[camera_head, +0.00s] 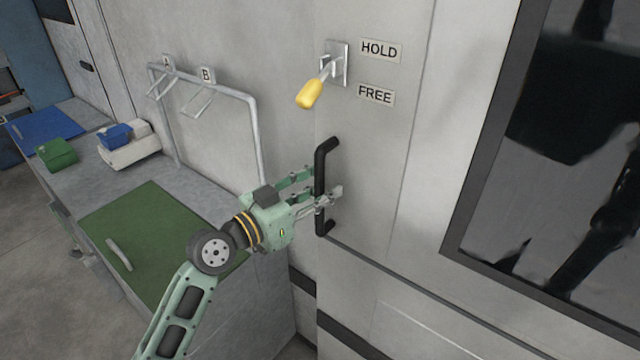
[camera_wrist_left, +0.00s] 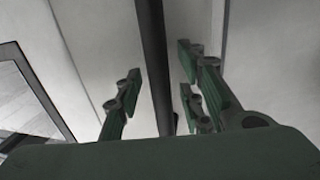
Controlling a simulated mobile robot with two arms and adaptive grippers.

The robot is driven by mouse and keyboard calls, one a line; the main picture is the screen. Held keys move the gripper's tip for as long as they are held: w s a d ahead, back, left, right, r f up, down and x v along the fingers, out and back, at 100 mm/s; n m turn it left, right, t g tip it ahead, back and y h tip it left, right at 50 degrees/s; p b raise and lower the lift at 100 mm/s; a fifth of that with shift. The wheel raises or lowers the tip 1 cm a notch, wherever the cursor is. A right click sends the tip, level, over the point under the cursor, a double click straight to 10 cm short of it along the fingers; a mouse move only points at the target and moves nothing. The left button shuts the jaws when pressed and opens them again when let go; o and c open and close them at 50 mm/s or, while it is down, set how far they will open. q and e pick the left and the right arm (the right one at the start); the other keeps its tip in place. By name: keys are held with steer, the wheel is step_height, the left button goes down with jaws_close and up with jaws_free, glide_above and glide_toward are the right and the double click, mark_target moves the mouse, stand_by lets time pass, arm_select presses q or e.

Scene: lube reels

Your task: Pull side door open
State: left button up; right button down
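The side door is a pale grey panel (camera_head: 372,150) with a black vertical bar handle (camera_head: 321,160). The door looks closed, flush with the surface around it. My left gripper (camera_head: 322,184) is at the middle of the handle, fingers pointing at the door. In the left wrist view, the handle (camera_wrist_left: 154,50) runs between the spread fingers (camera_wrist_left: 157,72), with a visible gap on each side. The gripper is open and not clamped on the bar. My right gripper is in neither view.
A yellow-tipped lever (camera_head: 310,93) sticks out above the handle, beside HOLD (camera_head: 380,50) and FREE (camera_head: 376,95) labels. A dark window (camera_head: 560,150) is right.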

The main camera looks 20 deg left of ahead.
arm_select(q)
steer(key=shift+c, duration=0.6)
jaws_close()
